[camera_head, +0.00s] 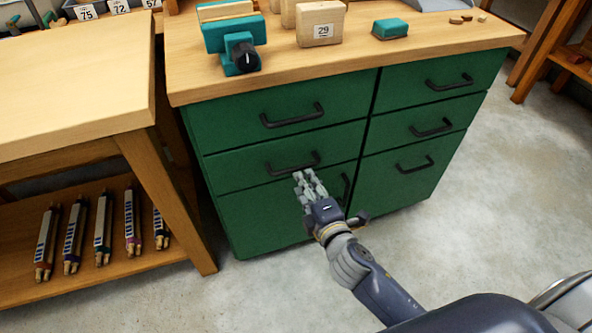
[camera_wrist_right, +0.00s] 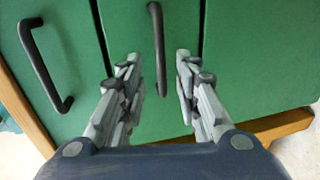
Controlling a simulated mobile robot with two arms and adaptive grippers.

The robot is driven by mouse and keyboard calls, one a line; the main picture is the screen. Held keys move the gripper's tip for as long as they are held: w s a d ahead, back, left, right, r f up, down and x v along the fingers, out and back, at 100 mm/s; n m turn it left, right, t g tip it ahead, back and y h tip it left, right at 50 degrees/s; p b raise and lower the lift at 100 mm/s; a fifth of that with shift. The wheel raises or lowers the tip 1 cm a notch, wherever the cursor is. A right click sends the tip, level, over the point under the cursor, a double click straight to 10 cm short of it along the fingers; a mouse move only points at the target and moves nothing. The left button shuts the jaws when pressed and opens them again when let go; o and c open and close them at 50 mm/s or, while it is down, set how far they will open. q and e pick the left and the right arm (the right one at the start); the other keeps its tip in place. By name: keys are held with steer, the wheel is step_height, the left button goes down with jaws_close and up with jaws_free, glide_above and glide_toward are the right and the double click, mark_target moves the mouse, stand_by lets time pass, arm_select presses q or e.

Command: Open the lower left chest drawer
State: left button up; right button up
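The green chest (camera_head: 262,215) has a left column with two wide drawers above a taller lower panel. The top-left drawer (camera_head: 235,112) and the middle-left drawer (camera_head: 232,167) look shut. The lower left front also looks shut; its dark upright handle (camera_head: 346,187) is partly hidden by my right gripper. My right gripper (camera_head: 304,175) is open, at the middle-left handle (camera_head: 285,167). In the right wrist view that handle (camera_wrist_right: 157,50) lies between the open fingers (camera_wrist_right: 157,57); neither finger visibly touches it. My left gripper is not in view.
A wooden bench (camera_head: 75,75) stands close on the left, with several labelled tools (camera_head: 103,228) on its shelf. A teal vise (camera_head: 238,50) and wooden blocks (camera_head: 322,24) sit on the chest top. The floor (camera_head: 470,200) at right is clear.

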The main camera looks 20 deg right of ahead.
mark_target(297, 170)
steer(key=w, duration=0.2)
steer(key=w+f+b, duration=0.1)
steer(key=w, duration=0.2)
steer(key=shift+w+a+f, duration=0.1)
steer(key=shift+w+f, duration=0.05)
steer(key=shift+w, duration=0.1)
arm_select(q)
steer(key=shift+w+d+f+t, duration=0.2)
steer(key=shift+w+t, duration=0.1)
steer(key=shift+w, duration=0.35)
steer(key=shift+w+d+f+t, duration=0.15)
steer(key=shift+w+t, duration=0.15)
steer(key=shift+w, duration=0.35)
arm_select(e)
steer(key=shift+w+f, duration=0.15)
steer(key=shift+w, duration=0.9)
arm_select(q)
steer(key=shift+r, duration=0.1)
arm_select(e)
steer(key=shift+c, duration=0.2)
jaws_close()
